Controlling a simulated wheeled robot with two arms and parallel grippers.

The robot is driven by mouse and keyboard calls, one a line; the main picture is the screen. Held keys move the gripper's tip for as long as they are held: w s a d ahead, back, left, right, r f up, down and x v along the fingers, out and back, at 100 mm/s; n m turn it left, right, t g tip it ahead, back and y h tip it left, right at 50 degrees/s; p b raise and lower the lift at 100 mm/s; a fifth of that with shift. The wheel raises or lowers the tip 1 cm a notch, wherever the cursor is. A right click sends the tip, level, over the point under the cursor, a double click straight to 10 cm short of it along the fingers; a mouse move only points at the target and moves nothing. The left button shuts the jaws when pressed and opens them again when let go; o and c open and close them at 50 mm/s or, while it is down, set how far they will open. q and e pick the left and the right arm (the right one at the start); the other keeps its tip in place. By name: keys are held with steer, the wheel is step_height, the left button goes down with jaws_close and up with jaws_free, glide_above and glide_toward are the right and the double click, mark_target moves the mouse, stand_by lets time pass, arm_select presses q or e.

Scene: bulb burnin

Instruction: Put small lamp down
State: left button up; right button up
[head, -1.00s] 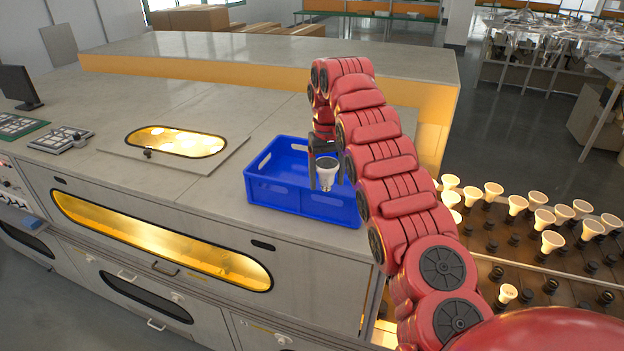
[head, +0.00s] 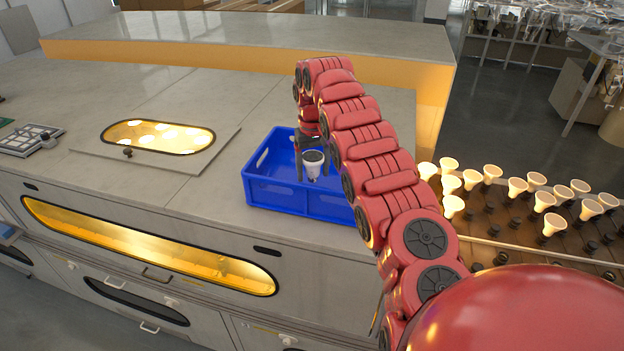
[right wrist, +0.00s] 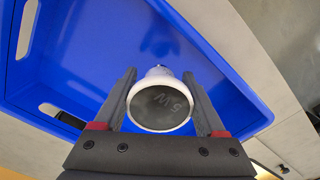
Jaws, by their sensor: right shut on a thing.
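The small lamp (head: 313,163) is white with a dark round face, which reads like "5W" in the right wrist view (right wrist: 160,106). My right gripper (head: 313,172) is shut on it, one finger on each side, and holds it over the blue crate (head: 300,206). The lamp's face is turned up toward the wrist camera. In the right wrist view the crate floor behind the lamp looks empty. I cannot tell whether the lamp's base touches the floor. My left gripper is not in view.
The crate stands on a grey machine top (head: 215,208) near its front right corner. To the left is a lit oval window (head: 158,137). To the right, a rack (head: 500,240) holds several glowing lamps. A raised ledge (head: 250,40) runs behind.

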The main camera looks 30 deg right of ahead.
mark_target(313, 179)
steer(key=f, duration=0.3)
steer(key=shift+w+d+f, duration=0.15)
steer(key=shift+w+f, duration=0.05)
steer(key=shift+f, duration=0.15)
steer(key=o, duration=1.3)
